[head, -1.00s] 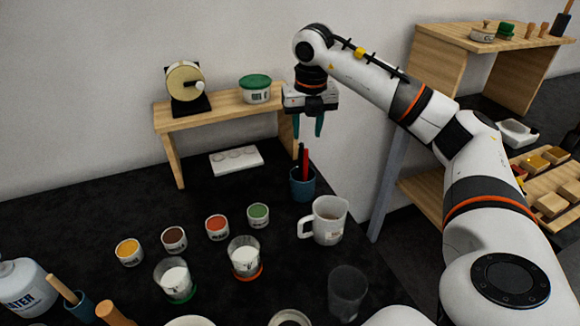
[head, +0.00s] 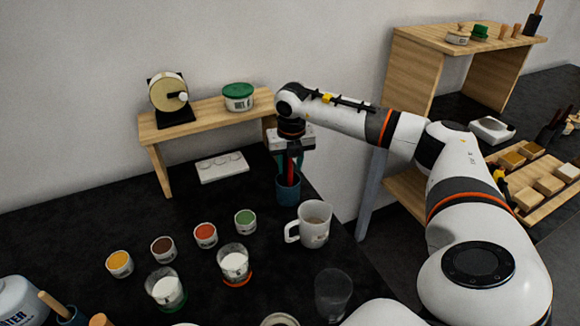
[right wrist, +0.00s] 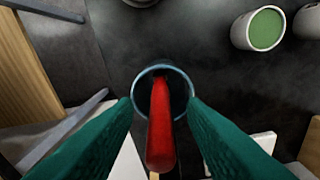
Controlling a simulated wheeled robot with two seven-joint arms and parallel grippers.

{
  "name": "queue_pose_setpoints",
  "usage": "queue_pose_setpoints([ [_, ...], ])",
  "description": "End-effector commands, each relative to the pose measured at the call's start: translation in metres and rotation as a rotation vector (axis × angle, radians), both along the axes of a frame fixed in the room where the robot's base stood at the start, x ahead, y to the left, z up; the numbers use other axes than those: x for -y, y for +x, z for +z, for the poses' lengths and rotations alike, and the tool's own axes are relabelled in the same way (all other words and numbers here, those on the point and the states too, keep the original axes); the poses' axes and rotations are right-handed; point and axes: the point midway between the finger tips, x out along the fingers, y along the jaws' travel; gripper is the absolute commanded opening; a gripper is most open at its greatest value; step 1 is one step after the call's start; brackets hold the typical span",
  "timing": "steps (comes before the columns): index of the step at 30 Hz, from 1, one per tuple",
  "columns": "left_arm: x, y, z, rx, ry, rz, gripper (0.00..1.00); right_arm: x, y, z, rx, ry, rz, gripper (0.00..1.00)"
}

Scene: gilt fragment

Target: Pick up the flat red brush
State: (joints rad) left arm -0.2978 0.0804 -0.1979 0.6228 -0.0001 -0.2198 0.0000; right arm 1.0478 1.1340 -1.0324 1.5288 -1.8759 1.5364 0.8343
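The flat red brush (head: 291,171) stands in a blue cup (head: 288,192) on the black worktop. In the right wrist view the red brush (right wrist: 160,130) rises from the cup's mouth (right wrist: 178,72) towards the camera. My right gripper (right wrist: 162,104) is over the cup with its green fingers open. One finger is on each side of the brush, with a gap on both sides. In the head view the right gripper (head: 291,160) points down at the cup, and it partly hides the brush's top. My left gripper is not in view.
A white mug (head: 315,222) stands close in front of the cup. A wooden shelf (head: 210,112) with a green-lidded tub (head: 238,97) is behind to the left. Several small paint pots and a glass of white liquid (head: 234,262) stand front left. A white palette (head: 221,167) lies left of the cup.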

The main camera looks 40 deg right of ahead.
Motion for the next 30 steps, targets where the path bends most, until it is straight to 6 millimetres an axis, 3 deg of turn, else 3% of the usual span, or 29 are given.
queue_pose_setpoints([
  [2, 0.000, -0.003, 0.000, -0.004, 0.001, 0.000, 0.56, 0.000, 0.000, 0.000, 0.000, 0.000, 0.000, 0.35],
  [9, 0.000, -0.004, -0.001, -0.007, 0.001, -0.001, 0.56, 0.000, 0.000, 0.000, 0.000, 0.000, 0.000, 0.00],
  [23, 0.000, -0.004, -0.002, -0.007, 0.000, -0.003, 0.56, 0.000, 0.000, 0.004, 0.000, 0.000, 0.000, 0.00],
  [30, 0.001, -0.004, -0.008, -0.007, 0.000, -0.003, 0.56, 0.000, 0.001, 0.032, 0.005, 0.000, -0.001, 0.00],
])
